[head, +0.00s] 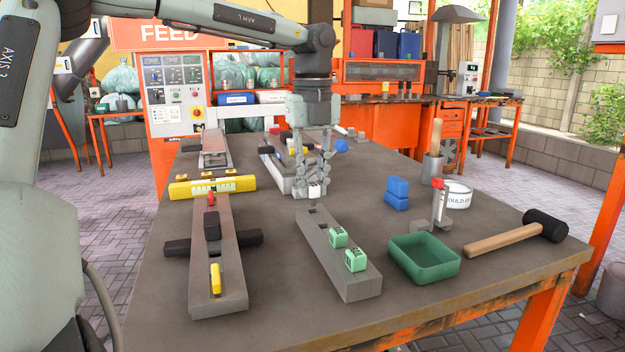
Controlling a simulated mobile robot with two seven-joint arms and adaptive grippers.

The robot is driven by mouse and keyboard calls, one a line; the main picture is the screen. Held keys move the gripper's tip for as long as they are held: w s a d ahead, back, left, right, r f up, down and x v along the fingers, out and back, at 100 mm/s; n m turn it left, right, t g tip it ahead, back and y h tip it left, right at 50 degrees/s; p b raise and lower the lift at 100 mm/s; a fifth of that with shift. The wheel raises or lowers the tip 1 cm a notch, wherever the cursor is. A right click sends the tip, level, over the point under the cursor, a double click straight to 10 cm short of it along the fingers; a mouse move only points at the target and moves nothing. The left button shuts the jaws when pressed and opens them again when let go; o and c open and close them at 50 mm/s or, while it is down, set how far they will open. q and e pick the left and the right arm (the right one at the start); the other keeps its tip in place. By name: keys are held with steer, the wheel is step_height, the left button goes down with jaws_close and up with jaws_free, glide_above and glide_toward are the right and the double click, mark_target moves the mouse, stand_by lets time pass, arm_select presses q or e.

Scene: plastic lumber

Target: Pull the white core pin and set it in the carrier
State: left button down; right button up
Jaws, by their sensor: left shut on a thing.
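My left gripper (314,178) points down over the middle of the table, shut on the white core pin (315,191). The pin is small and white with dark marks, mostly hidden by the fingers. It is at the far end of a long grey block (325,234), which holds two green pieces (338,237) in its top. I cannot tell whether the pin is inside a slot of that block or just above it. A second long block (204,245) at left holds a red pin (211,199) and a yellow pin (215,279). My right gripper is not in view.
A yellow level (212,186) lies at left. The front of the table (290,325) has bare room.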

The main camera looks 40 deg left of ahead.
arm_select(q)
steer(key=shift+f, duration=0.25)
stand_by(0.7)
steer(key=shift+f+b, duration=0.6)
steer(key=shift+f, duration=0.05)
steer(key=shift+f+b, duration=0.55)
steer(key=shift+f, duration=0.15)
stand_by(0.5)
steer(key=c, duration=1)
jaws_free()
steer(key=shift+o, duration=0.2)
steer(key=shift+r, duration=0.15)
steer(key=shift+r+p, duration=2.65)
steer(key=shift+r, duration=0.75)
